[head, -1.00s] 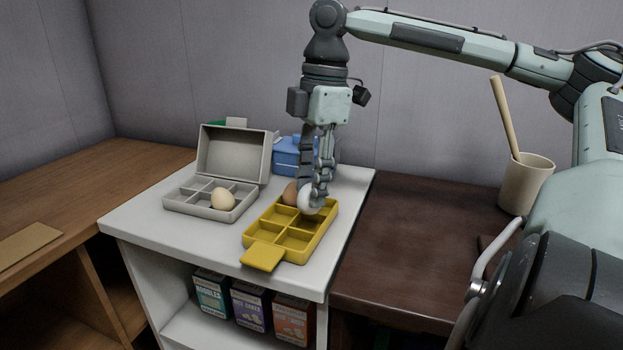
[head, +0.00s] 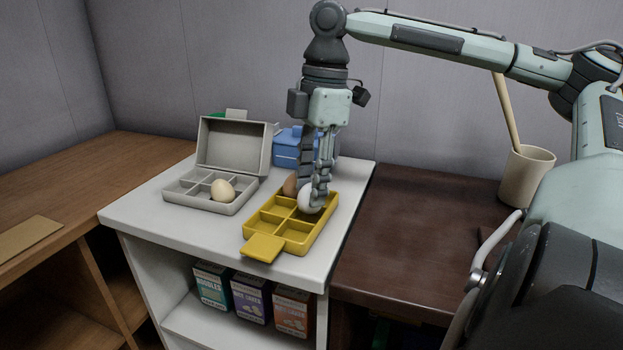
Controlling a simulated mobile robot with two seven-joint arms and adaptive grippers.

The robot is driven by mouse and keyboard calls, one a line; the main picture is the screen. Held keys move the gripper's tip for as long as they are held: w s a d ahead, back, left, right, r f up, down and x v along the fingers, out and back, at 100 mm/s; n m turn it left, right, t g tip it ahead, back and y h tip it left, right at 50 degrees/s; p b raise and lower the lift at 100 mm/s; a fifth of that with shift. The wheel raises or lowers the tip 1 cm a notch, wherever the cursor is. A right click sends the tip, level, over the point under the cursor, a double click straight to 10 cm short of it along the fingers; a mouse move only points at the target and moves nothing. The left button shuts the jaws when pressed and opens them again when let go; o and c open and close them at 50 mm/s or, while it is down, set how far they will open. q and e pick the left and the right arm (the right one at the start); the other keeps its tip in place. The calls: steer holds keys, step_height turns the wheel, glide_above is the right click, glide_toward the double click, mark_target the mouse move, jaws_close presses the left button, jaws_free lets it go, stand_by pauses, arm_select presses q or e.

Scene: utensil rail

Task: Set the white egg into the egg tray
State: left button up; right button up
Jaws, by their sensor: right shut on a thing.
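The white egg (head: 306,200) is between the fingers of my right gripper (head: 314,198), which is shut on it. It is at the far right part of the yellow egg tray (head: 265,244), over or in a back right compartment; I cannot tell whether it touches the bottom. The fingers hide part of the egg and that compartment. A brown egg (head: 290,185) sits in the tray's back left compartment, beside the white egg. The nearer compartments of the tray are empty. My left gripper is not in view.
A grey open egg box (head: 205,199) with a cream egg (head: 222,190) stands left of the tray. A blue box (head: 286,150) stands behind. A beige cup (head: 525,175) with a wooden stick is on the dark table at right. The white counter's front left (head: 180,222) is clear.

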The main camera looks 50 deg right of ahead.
steer(key=shift+f, duration=1)
stand_by(0.5)
steer(key=o, duration=0.7)
steer(key=r, duration=0.4)
steer(key=d+r, duration=0.1)
steer(key=r, duration=0.7)
steer(key=shift+s+d, duration=0.15)
steer(key=shift+s, duration=0.15)
